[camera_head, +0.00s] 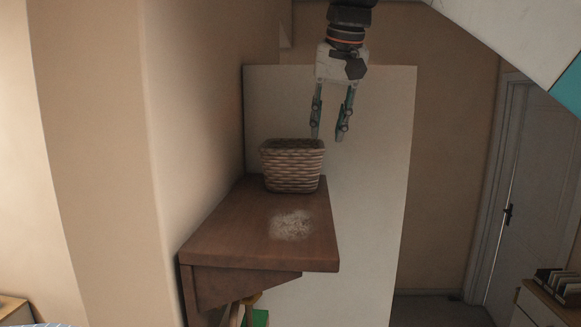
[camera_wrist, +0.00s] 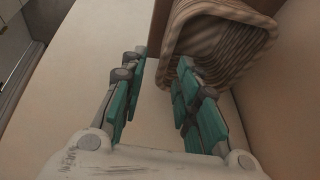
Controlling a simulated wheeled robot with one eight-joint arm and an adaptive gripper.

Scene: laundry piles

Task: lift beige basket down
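The beige woven basket (camera_head: 292,168) stands upright near the far end of a brown wooden shelf (camera_head: 225,235). In the wrist view the basket (camera_wrist: 215,40) is at the top right. My gripper's fingers (camera_wrist: 158,75) show teal pads with a clear gap between them. The right finger overlaps the basket's edge in the wrist view; I cannot tell whether it touches. The basket's inside is mostly dark in the head view.
A pale patch (camera_head: 291,224) lies on the shelf in front of the basket. The wall is close on the shelf's left. A pale upright panel (camera_head: 375,200) stands behind. A door (camera_head: 515,190) and a low cabinet (camera_head: 545,305) are at the right. The shelf's front part is otherwise clear.

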